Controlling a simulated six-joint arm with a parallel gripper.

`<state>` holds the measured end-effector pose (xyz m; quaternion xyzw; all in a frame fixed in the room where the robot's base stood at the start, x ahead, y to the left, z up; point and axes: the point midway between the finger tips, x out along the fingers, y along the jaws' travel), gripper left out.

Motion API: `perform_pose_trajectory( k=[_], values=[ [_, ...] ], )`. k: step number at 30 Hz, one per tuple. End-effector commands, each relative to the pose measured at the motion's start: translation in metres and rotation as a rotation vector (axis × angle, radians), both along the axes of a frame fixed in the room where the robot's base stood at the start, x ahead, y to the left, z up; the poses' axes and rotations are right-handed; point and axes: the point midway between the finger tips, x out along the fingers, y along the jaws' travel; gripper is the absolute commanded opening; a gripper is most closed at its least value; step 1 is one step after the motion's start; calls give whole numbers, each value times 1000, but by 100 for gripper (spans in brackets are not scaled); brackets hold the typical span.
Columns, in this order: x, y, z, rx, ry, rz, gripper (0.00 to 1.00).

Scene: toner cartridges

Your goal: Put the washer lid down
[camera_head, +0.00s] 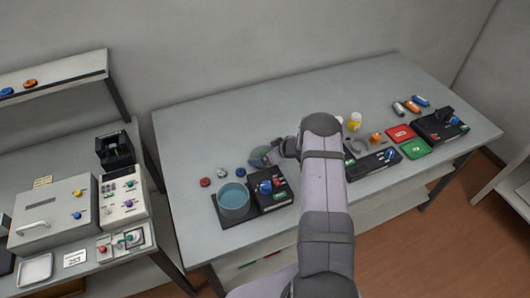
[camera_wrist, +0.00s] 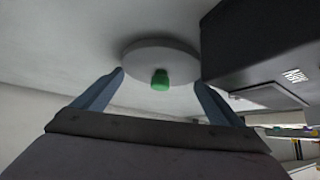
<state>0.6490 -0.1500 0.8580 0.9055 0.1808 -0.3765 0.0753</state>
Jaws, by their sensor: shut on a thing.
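The washer is a light-blue round tub (camera_head: 233,204) on a black base, with a dark control box (camera_head: 272,192) at its right. The tub's top is open and blue shows inside. The washer lid is a pale disc with a green knob (camera_wrist: 160,80). In the wrist view the lid (camera_wrist: 160,52) sits between the two blue-grey fingertips of my gripper (camera_wrist: 161,78), which is shut on it. In the head view my gripper (camera_head: 268,157) is behind the washer, with the round lid at its end, over or at the table. Whether the lid touches the table cannot be told.
A red cap (camera_head: 205,182) and small pale and blue pieces lie left of my gripper on the grey table (camera_head: 190,140). A dark box (camera_wrist: 260,45) stands close at the right in the wrist view. The back of the table is clear. Devices and coloured trays (camera_head: 400,133) stand at the right.

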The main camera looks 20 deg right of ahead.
Motion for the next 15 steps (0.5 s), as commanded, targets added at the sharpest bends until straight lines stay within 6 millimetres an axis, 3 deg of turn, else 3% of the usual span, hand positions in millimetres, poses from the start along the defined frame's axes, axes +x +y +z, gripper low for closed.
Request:
perform_pose_trajectory(
  k=[8, 9, 15],
  values=[
    [0, 0, -4, 0, -1, 0, 64],
    [0, 0, -3, 0, 0, 0, 100],
    [0, 0, -3, 0, 0, 0, 100]
  ],
)
